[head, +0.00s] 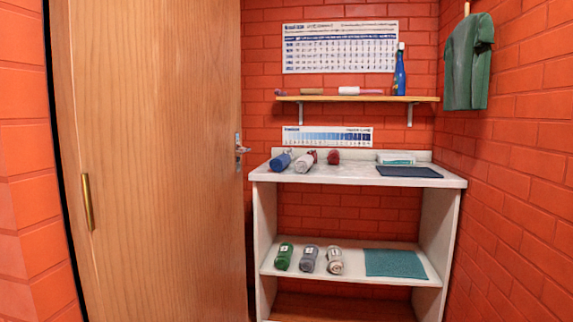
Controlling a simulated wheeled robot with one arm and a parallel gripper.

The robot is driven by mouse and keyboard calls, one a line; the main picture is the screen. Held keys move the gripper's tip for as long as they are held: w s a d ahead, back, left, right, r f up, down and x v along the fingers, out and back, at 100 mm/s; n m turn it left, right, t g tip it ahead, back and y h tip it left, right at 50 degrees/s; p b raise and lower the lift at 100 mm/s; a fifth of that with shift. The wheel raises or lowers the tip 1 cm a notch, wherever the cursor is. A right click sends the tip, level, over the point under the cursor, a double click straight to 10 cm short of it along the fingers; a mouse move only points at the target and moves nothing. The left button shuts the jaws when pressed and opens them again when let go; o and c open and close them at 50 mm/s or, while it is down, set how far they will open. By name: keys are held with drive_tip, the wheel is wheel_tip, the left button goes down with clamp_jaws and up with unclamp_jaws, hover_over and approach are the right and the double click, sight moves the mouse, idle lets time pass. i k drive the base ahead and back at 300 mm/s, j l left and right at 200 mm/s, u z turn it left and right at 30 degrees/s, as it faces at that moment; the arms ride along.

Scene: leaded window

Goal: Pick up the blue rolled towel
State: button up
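The blue rolled towel (281,161) lies on the left end of the white shelf unit's top (350,174). It points back into the counter, close beside a whitish roll with a red end (305,162). A shorter dark red roll (333,157) lies further right. My gripper is not in view, so its state does not show.
A wooden door (150,150) with a metal handle (241,149) fills the left side, close to the unit. A dark blue mat (408,172) lies on the top's right. Green, grey and beige rolls (309,258) and a teal mat (394,263) lie below. A narrow shelf (356,98) hangs above.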

sight(278, 164)
drive_tip(key=i+l+u, duration=0.4)
drive_tip(key=i+l, duration=0.65)
